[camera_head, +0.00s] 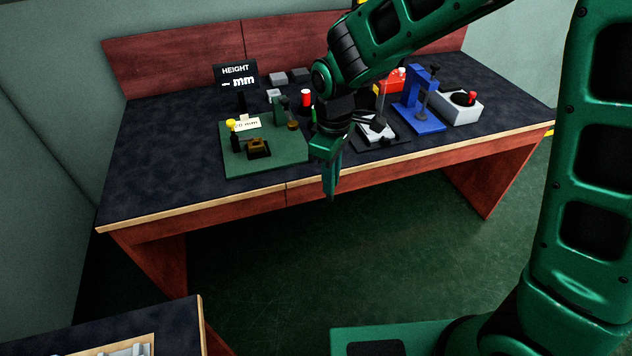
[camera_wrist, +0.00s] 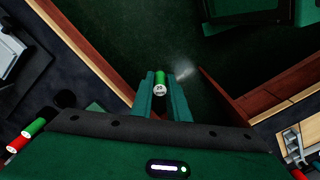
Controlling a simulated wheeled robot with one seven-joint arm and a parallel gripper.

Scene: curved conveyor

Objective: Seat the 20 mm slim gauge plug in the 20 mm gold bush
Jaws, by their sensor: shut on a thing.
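My gripper (camera_head: 330,192) hangs in front of the table's front edge, over the floor, in the head view. In the wrist view its fingers (camera_wrist: 160,80) are shut on the gauge plug (camera_wrist: 160,90), which has a green body and a pale end marked 20. The fingers hide the plug in the head view. A gold block (camera_head: 258,146), apparently the gold bush, sits on a dark base on the green board (camera_head: 277,164), left of my gripper and well apart from it. Its bore cannot be made out.
On the board stand a label card (camera_head: 247,122), a yellow-topped post (camera_head: 231,125) and a small green stand (camera_head: 281,105). A red-topped plug (camera_head: 306,97) stands behind. A blue press (camera_head: 420,105) and grey box (camera_head: 458,108) are at right. The table's left part is clear.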

